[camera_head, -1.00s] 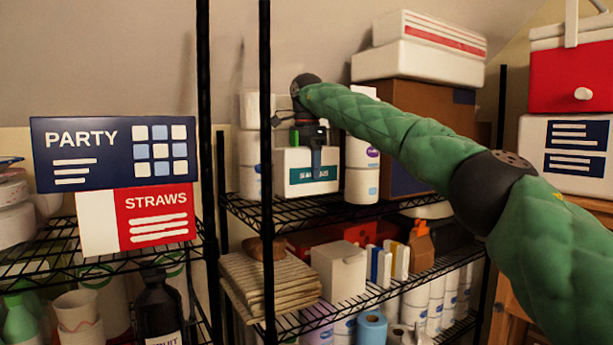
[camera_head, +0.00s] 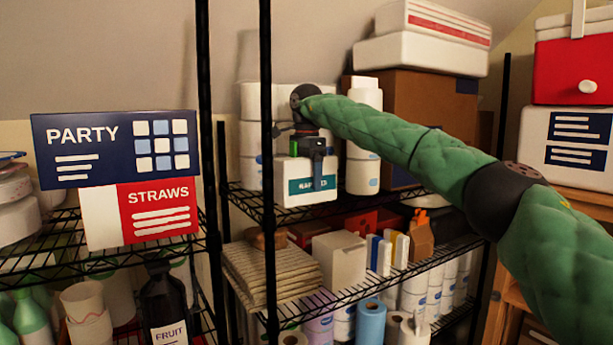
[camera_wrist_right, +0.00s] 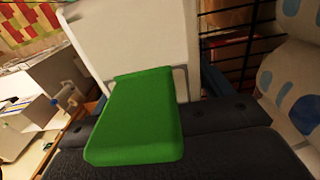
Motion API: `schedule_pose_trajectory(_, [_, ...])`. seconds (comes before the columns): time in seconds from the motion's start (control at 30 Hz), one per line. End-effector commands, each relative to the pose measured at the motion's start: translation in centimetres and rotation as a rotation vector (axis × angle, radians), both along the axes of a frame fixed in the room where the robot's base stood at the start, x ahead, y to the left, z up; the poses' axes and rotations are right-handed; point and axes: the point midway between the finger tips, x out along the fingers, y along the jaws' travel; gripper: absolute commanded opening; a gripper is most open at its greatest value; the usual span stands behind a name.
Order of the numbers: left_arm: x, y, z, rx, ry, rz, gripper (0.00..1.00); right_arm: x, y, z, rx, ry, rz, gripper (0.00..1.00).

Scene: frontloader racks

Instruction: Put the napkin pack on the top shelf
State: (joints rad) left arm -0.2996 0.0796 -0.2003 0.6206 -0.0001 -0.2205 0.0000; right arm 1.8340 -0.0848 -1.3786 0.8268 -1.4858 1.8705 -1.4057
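The napkin pack (camera_head: 292,173) is a white box with a teal label on its front, upright at the rack's upper wire shelf (camera_head: 395,198). My right gripper (camera_head: 317,160) is at its top, with a dark finger over its front face. The gripper looks shut on the pack. In the wrist view a green finger pad (camera_wrist_right: 135,120) lies against a white surface that looks like the pack (camera_wrist_right: 130,40). The pack's underside is close to the shelf's front edge; I cannot tell whether it touches. My left gripper is not in view.
White rolls (camera_head: 363,172) stand right of the pack and more rolls (camera_head: 250,155) stand behind it. A brown carton (camera_head: 415,110) fills the shelf's right part. A black rack post (camera_head: 266,90) rises just left. A lower shelf holds folded cloths (camera_head: 270,272) and boxes.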

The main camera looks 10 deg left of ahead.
Motion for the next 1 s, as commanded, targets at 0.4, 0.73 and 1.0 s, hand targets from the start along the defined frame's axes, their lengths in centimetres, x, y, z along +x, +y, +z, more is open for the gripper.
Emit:
schedule_pose_trajectory(0.4, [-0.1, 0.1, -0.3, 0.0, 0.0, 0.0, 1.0, 0.0, 0.0, 0.4, 0.001, -0.001, -0.001, 0.83])
schedule_pose_trajectory(0.73, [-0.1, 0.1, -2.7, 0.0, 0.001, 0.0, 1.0, -0.1, 0.1, 5.1, 0.001, -0.002, -0.001, 0.83])
schedule_pose_trajectory(1.0, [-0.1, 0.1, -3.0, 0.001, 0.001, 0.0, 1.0, 0.0, 0.1, 9.3, 0.001, -0.002, -0.002, 0.83])
